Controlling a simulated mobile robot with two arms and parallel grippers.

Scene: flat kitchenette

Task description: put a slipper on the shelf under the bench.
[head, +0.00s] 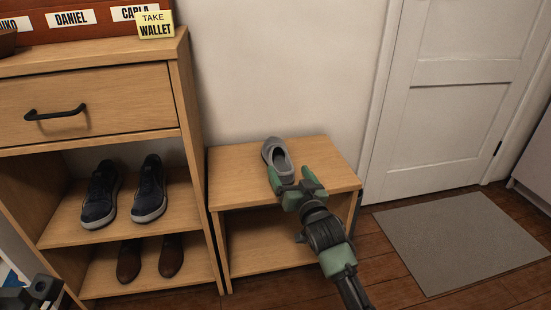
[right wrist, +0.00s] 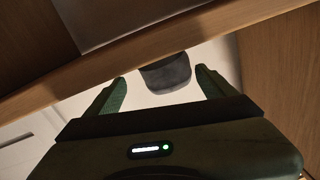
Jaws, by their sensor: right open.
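A grey slipper (head: 275,155) lies on top of the low wooden bench (head: 325,181), near its back left part. The bench has an open shelf (head: 262,262) underneath, and what shows of it is bare. My right gripper (head: 290,175) is open over the bench top, at the slipper's near end. In the right wrist view, a dark grey rounded end, seemingly the slipper's (right wrist: 167,74), shows between the spread fingers (right wrist: 162,86). I cannot tell whether they touch it. A dark part of my left gripper (head: 38,290) shows at the bottom left corner; its jaws are unclear.
A wooden cabinet (head: 187,100) stands left of the bench, with dark sneakers (head: 149,190) and brown shoes (head: 171,256) on its shelves. A yellow "TAKE WALLET" note (head: 155,24) is on top. A grey mat (head: 460,239) lies before the white door (head: 455,85).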

